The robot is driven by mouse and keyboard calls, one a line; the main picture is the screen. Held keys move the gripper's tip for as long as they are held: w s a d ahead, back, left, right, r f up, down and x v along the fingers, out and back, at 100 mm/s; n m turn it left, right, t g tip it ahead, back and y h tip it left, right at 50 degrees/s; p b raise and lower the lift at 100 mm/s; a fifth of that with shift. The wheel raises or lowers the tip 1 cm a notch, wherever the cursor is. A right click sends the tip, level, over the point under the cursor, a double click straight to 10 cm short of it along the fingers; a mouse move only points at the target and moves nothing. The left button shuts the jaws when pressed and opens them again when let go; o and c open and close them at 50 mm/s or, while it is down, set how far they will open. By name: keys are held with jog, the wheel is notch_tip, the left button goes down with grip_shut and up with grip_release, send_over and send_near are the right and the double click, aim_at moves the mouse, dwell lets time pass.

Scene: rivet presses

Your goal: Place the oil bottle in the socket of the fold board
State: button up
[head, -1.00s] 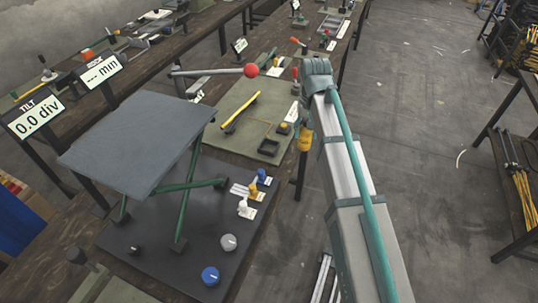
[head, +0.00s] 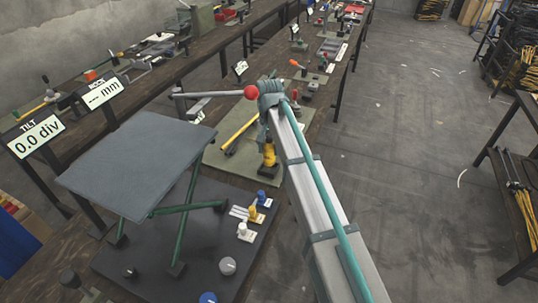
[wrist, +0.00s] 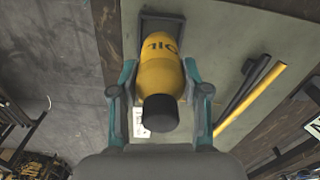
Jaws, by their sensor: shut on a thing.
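The oil bottle (head: 268,157) is yellow with a black cap. It also shows in the wrist view (wrist: 162,72), with its lettering and cap facing the camera. My gripper (wrist: 160,78) is shut on it, one teal finger on each side. The bottle hangs over the grey-green fold board (head: 217,157). In the wrist view the dark square socket (wrist: 150,22) shows behind the bottle's far end, and the bottle covers part of it.
A yellow bar and a black bar (wrist: 240,100) lie on the board beside the bottle. A raised grey plate on green legs (head: 135,165) stands at the left, with knobs (head: 228,266) before it. A red ball on a lever (head: 251,92) is near my arm.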

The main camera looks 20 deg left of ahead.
aim_at(269, 156)
jog(key=shift+f+p, duration=0.4)
jog(key=shift+f, duration=1.55)
jog(key=shift+f, duration=0.2)
jog(key=o, duration=1.3)
jog(key=shift+o, duration=0.2)
jog(key=shift+r, duration=0.1)
notch_tip(269, 156, up, 12)
jog(key=shift+r+b, duration=0.1)
jog(key=shift+b, duration=1.1)
